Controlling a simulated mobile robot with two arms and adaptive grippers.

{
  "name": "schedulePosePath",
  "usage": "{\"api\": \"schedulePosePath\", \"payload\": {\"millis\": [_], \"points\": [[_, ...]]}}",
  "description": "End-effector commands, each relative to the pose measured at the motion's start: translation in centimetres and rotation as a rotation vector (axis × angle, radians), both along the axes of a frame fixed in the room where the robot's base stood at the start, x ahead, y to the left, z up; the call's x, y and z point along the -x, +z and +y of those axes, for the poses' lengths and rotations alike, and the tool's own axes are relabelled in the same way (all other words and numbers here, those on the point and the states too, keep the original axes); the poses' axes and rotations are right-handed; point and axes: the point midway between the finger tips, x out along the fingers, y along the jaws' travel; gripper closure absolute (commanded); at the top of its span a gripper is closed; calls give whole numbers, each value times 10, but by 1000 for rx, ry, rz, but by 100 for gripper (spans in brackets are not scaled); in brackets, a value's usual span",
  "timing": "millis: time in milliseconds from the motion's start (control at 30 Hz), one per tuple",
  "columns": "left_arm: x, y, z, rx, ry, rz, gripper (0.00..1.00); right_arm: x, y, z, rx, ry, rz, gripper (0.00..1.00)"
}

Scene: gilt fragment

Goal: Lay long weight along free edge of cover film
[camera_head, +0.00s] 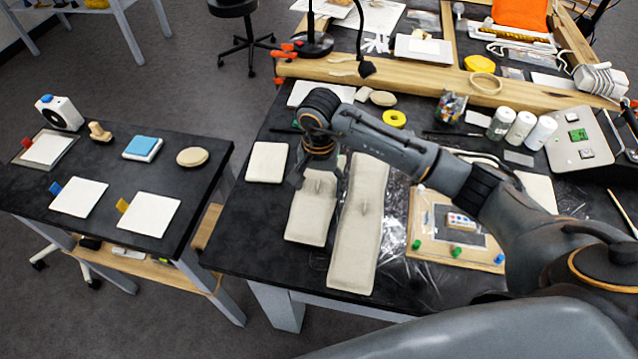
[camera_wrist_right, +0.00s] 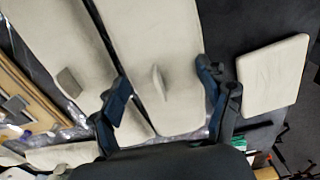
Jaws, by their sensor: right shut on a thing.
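Two long beige weights, each with a small raised grip, lie side by side on the black table. My right gripper (camera_head: 318,172) is over the far part of the left weight (camera_head: 308,222), its fingers shut on the weight's two long sides. This weight also shows between the fingers in the right wrist view (camera_wrist_right: 160,50). My left gripper is not in view.
A square beige pad (camera_head: 267,162) lies left of the held weight. A wooden board (camera_head: 428,245) with coloured pegs is right of the film. A side table (camera_head: 110,165) with white pads stands at left, across a gap.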

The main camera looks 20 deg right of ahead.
Motion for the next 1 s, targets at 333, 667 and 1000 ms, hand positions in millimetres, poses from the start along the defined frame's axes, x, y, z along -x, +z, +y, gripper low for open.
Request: {"api": "schedulePosePath", "payload": {"millis": [333, 667, 1000], "points": [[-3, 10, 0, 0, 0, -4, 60, -1, -13, 0, -2, -1, -5, 73], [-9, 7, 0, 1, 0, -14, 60, 0, -16, 0, -1, -1, -3, 1], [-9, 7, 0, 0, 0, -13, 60, 0, -16, 0, -1, -1, -3, 1]]}}
